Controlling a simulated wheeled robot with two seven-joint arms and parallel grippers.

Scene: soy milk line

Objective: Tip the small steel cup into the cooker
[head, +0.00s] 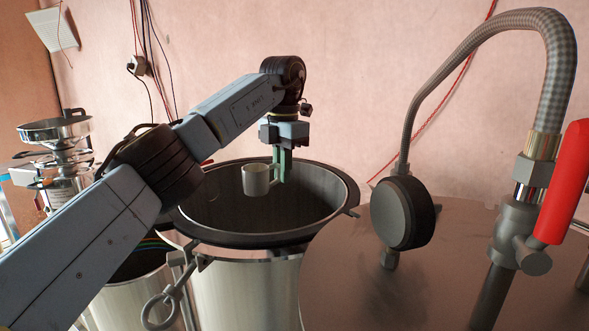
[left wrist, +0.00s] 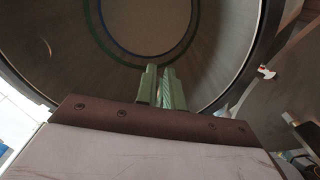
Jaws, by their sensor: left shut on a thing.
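The small steel cup (head: 256,180) is upright over the open mouth of the large round steel cooker (head: 252,275) in the head view. Its handle is on the right, at my left gripper (head: 283,168). That gripper points down with green fingers and is shut on the cup. The cup's contents are hidden. In the left wrist view my left gripper (left wrist: 160,88) shows its two green fingers over the cooker's dark inside (left wrist: 225,55). A pale round area lies beyond the fingertips; I cannot tell whether it is the cup or the cooker's bottom. My right gripper is not in view.
At the right stands a steel lid or vessel top (head: 345,270) with a dark round gauge-like part (head: 402,213), a curved hose (head: 490,30) and a red handle (head: 564,185). A steel machine (head: 58,150) stands at the far left. A pink wall is behind.

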